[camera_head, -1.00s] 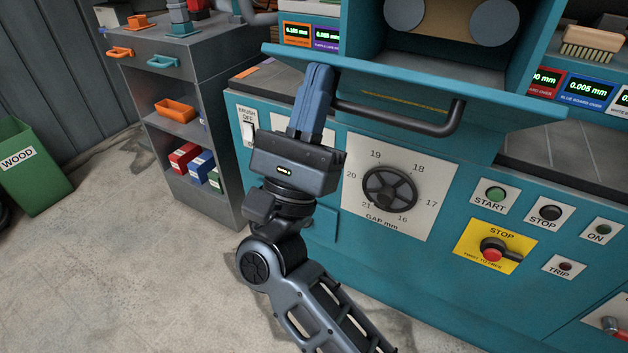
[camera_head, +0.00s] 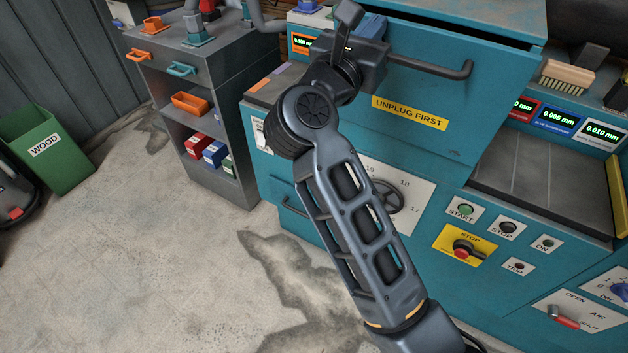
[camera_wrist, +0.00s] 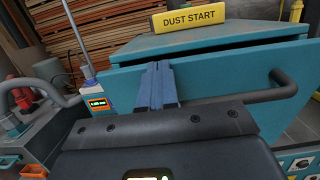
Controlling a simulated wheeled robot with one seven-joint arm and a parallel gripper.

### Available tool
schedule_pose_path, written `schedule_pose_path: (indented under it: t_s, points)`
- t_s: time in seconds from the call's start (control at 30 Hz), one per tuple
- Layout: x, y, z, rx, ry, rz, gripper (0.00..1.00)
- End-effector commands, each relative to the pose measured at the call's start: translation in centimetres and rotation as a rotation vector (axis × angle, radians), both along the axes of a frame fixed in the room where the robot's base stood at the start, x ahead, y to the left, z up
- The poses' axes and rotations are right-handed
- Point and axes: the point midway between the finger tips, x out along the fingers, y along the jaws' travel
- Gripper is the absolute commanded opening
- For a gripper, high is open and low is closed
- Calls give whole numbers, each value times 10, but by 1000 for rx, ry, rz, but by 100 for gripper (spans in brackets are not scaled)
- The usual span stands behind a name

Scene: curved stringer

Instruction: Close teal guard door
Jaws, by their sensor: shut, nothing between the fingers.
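The teal guard door (camera_head: 482,92) stands nearly upright on the front of the machine, with its yellow UNPLUG FIRST label facing out. A dark gap shows between its top edge and the teal housing in both views. Its dark bar handle (camera_head: 455,71) is at the upper part of the door, and it also shows in the wrist view (camera_wrist: 284,90). In the head view my wrist hides most of the fingers.
Below the door are a gap dial (camera_head: 385,198), a START button (camera_head: 466,209) and a yellow STOP panel (camera_head: 465,246). A grey cabinet (camera_head: 190,85) stands to the left. A green WOOD bin (camera_head: 45,150) is farther left, with clear floor between.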

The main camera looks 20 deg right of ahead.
Motion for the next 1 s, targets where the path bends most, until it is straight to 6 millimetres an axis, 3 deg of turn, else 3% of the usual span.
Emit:
schedule_pose_path:
  t_s: [0.03, 0.4, 1.0]
  points:
    - [5, -7, 9, 25, 17, -1, 0]
    - [27, -37, 11, 60, 46, -1, 0]
    - [32, -46, 13, 61, 40, -3, 0]
